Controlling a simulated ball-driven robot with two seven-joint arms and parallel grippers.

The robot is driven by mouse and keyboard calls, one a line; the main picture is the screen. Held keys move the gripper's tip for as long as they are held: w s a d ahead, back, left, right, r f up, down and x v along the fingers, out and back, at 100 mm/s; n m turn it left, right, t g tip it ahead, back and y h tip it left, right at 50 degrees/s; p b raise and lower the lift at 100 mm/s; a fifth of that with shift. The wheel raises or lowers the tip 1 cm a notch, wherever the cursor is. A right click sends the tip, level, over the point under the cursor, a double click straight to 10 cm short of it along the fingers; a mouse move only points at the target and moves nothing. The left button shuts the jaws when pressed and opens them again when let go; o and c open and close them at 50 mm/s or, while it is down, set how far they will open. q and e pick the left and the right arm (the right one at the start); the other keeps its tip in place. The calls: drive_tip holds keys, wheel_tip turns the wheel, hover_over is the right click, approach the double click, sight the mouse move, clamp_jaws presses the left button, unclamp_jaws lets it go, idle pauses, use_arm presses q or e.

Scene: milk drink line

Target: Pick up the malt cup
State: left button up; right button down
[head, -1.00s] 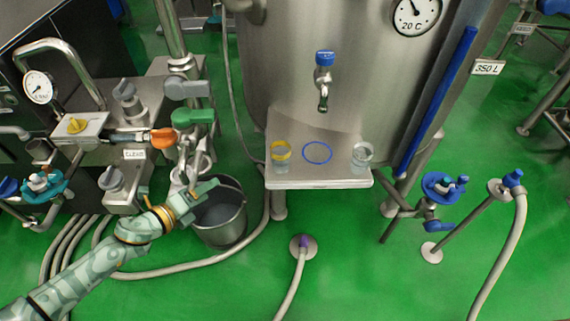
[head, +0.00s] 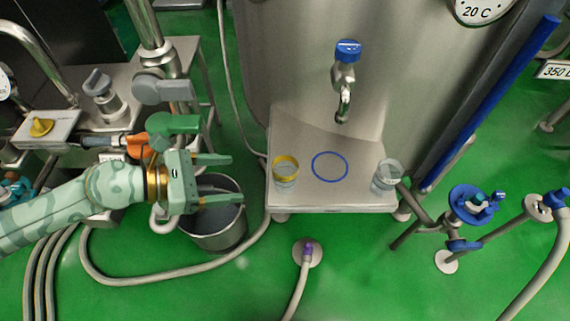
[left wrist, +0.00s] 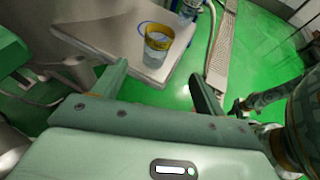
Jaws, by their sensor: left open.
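A clear cup with a yellow band (head: 285,173) stands upright at the left end of the steel shelf under the tap. It also shows in the left wrist view (left wrist: 157,52). A second clear cup with a pale grey band (head: 387,177) stands at the shelf's right end. I read no label on either; the yellow-banded one may be the malt cup. My left gripper (head: 231,174) is open and empty, left of the yellow-banded cup and apart from it, pointing towards it. In the left wrist view the cup shows beyond and between the fingertips (left wrist: 159,76).
The steel shelf (head: 330,205) carries a blue ring (head: 330,166) between the cups. A blue-topped tap (head: 346,75) hangs above. A steel bucket (head: 222,238) stands below my left gripper. Valves and an orange handle (head: 138,146) are close by the left arm.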

sight(275, 175)
use_arm(q)
drive_tip(key=x, duration=1)
drive_tip(key=shift+d+r, duration=0.1)
drive_tip(key=shift+d, duration=0.15)
drive_tip(key=x, duration=0.2)
drive_tip(key=b+x, duration=0.1)
drive_tip(key=x, duration=0.2)
drive_tip(key=shift+w, duration=0.45)
drive_tip(key=shift+r, duration=0.1)
drive_tip(key=c, duration=1.1)
